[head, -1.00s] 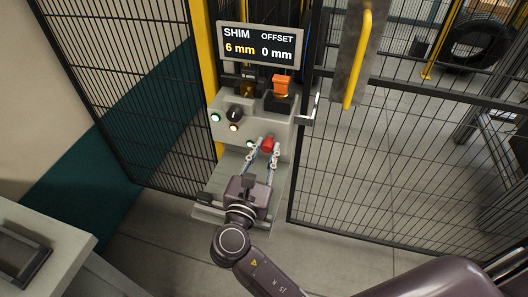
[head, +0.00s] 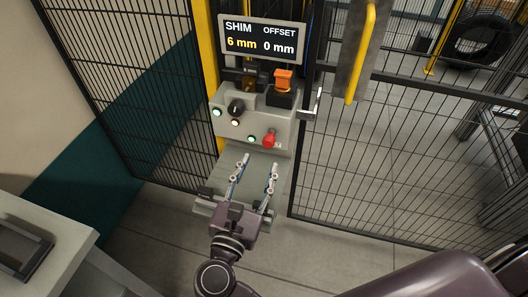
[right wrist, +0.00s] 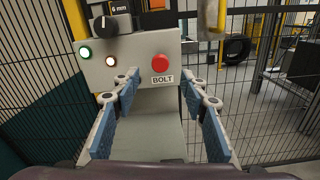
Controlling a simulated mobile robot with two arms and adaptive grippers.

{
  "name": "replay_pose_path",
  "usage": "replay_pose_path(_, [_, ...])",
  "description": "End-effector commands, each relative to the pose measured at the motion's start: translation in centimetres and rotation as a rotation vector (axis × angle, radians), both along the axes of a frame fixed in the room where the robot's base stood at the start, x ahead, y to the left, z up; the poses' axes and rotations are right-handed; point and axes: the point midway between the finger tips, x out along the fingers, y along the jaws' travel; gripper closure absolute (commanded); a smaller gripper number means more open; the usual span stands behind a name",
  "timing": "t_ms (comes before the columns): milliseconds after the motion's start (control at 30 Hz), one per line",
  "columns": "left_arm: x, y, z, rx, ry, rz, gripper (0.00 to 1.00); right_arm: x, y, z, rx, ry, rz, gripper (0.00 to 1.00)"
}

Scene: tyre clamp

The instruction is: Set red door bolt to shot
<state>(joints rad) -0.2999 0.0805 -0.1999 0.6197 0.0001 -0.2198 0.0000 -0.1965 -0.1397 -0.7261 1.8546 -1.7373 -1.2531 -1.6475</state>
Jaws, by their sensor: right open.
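The red bolt knob (head: 268,139) is a round red button on the lower right of the grey control box front. In the right wrist view the red knob (right wrist: 160,63) faces me, with a "BOLT" label just under it. My right gripper (head: 257,166) is open and empty, below and in front of the box, its fingers pointing towards it. In the right wrist view its open fingers (right wrist: 162,84) lie either side of and below the knob, apart from it. My left gripper is not in view.
A display (head: 261,42) above reads "SHIM 6 mm, OFFSET 0 mm". Mesh fence (head: 385,170) and a yellow-handled door (head: 359,60) stand right.

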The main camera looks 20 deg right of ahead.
Motion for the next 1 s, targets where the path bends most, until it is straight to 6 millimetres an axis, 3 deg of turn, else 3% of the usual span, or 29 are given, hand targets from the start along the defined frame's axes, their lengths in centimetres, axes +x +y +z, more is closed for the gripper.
replay_pose_path(200, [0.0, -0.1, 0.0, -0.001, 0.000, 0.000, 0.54, -2.5, 1.7, 0.0, 0.001, 0.000, -0.001, 0.60])
replay_pose_path(467, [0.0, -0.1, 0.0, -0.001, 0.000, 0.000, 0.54, -3.1, 2.0, 0.0, 0.000, -0.001, -0.001, 0.60])
replay_pose_path(867, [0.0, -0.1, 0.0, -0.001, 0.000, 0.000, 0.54, -3.1, 1.9, -0.1, 0.006, 0.000, -0.002, 0.60])
replay_pose_path(1000, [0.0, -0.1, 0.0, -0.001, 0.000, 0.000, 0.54, -3.4, 0.1, -2.0, 0.122, 0.010, -0.035, 0.60])
